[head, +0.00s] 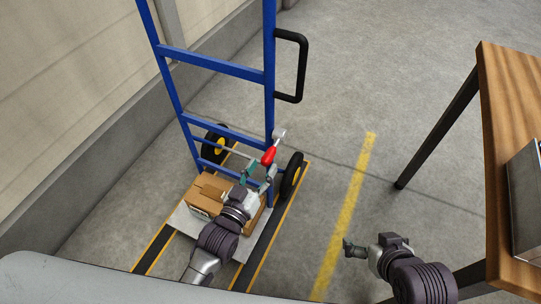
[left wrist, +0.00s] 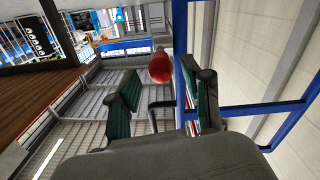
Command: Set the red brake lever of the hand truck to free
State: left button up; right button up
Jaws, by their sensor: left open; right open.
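The blue hand truck (head: 270,75) stands upright near the wall. Its red brake lever (head: 268,156) sits low on the right-hand upright, just above the wheel axle, at the end of a light metal piece. My left gripper (head: 261,173) is open just below the lever, its fingers pointing up towards it. In the left wrist view the lever's rounded red end (left wrist: 160,68) shows in the gap between the fingers (left wrist: 164,85), near the tips. I cannot tell whether they touch it. My right gripper (head: 350,248) is open and empty above the floor, at the lower right.
A cardboard box (head: 205,193) sits on the truck's toe plate (head: 184,222), below my left gripper. Black wheels (head: 291,176) flank the frame. A wooden table (head: 500,110) with a metal box (head: 526,200) stands at the right. The floor between truck and table is clear.

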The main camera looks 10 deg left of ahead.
aim_at(270, 154)
pick_arm(q)
jog(key=b+x, duration=0.1)
jog(key=x, duration=0.4)
jog(key=shift+w+d, duration=0.15)
jog(key=shift+w, duration=0.2)
pick_arm(e)
jog(key=w+a+r+t+y, duration=0.1)
jog(key=w+a+r+t, duration=0.1)
jog(key=w, duration=0.3)
jog(key=shift+r+t, duration=0.8)
jog(key=shift+r, duration=0.05)
pick_arm(q)
grip_shut()
pick_arm(e)
jog(key=shift+d, duration=0.1)
